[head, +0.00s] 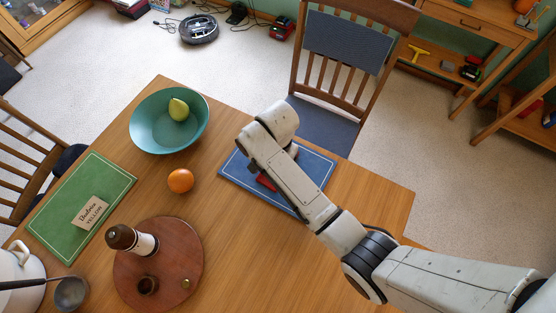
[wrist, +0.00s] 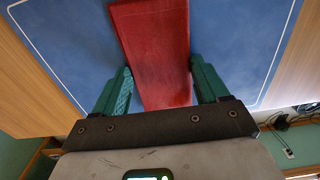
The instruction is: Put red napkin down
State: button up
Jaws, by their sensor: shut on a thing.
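The red napkin (wrist: 154,45) is a flat folded strip between the two green fingers of my gripper (wrist: 160,88) in the wrist view. My gripper is shut on it. Behind the napkin is the blue placemat (wrist: 230,40) with a white border line. In the head view the blue placemat (head: 318,168) lies on the table's far right part, in front of a chair. A bit of the red napkin (head: 266,182) shows beside my arm over that placemat. My arm hides the fingers there. I cannot tell whether the napkin touches the placemat.
A teal bowl (head: 146,139) with a pear (head: 178,109) and an orange (head: 180,181) are left of the placemat. A round wooden board (head: 190,245) holds a brown-and-white bottle (head: 132,240). A green placemat (head: 62,220) lies farther left. Bare table (head: 240,245) lies in front of the blue placemat.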

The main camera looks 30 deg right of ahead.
jog(key=o, duration=1)
notch_tip(320, 180, up, 12)
jog(key=shift+p, duration=0.35)
jog(key=shift+r, duration=0.1)
jog(key=s+d+f+n, duration=0.1)
jog(key=s+d+n, duration=0.2)
jog(key=s, duration=0.5)
jog(key=s+d+f+n, duration=0.1)
jog(key=s+d+n, duration=0.2)
jog(key=s, duration=0.5)
jog(key=s+d+f+n+t, duration=0.1)
jog(key=s+d+n, duration=0.3)
jog(key=s, duration=0.4)
jog(key=shift+s+f+n, duration=0.3)
jog(key=shift+f, duration=0.15)
